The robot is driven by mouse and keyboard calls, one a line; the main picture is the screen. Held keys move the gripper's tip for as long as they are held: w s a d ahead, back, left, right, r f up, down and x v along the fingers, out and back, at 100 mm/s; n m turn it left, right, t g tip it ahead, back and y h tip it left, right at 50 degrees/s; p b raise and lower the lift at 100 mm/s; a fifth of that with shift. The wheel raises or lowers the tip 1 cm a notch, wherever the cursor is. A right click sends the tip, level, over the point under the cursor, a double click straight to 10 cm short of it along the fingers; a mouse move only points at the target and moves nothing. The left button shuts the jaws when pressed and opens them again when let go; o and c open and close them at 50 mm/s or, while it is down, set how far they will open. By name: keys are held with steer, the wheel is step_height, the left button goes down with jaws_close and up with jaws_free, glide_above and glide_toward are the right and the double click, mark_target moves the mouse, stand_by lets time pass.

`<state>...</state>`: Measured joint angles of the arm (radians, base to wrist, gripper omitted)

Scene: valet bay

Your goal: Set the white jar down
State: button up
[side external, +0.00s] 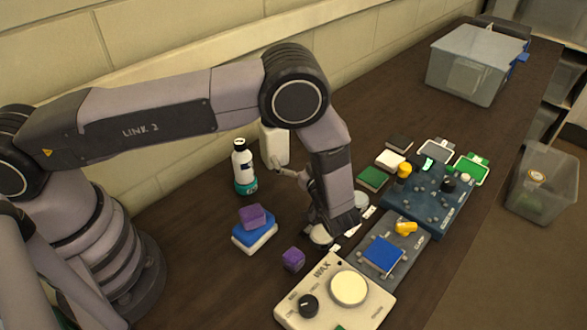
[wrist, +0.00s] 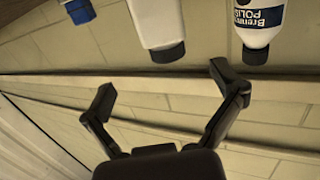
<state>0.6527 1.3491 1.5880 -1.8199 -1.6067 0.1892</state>
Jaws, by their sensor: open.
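My gripper (wrist: 165,90) is open in the wrist view, its two dark fingers spread with nothing between them. In the side view my wrist hides most of the gripper, and I cannot make out the fingertips. A pale round object (side external: 320,236) shows on the bench just below my wrist, partly hidden; it may be the white jar, but I cannot tell for sure. A second pale round lid (side external: 360,200) shows to the right of my wrist.
A polish bottle (side external: 243,165) and a white container (side external: 273,144) stand by the wall; the wrist view shows bottles upside down. A clear bin (side external: 466,80) stands far back.

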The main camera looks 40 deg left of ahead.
steer(key=w+d+r+m+t+h, duration=0.15)
steer(key=w+r+t+h, duration=0.25)
steer(key=w+r+h, duration=0.6)
step_height(320, 180, up, 18)
steer(key=s+m+t+h, duration=0.1)
steer(key=m+h, duration=0.3)
steer(key=h, duration=0.2)
steer(key=s+r+m+h, duration=0.35)
steer(key=s+r, duration=0.25)
steer(key=s, duration=0.2)
steer(key=s+a+f+m+g+y, duration=0.1)
steer(key=s+a+g, duration=0.1)
steer(key=s, duration=0.7)
steer(key=s+a+m+g+y, duration=0.1)
steer(key=s+a, duration=0.4)
steer(key=s, duration=0.5)
steer(key=s+a+f+m+g+y, duration=0.1)
steer(key=s+a+m+g, duration=0.1)
steer(key=s, duration=0.7)
steer(key=shift+s+a+f+m+g, duration=0.3)
steer(key=shift+s+a+g, duration=0.05)
steer(key=shift+a+g, duration=0.4)
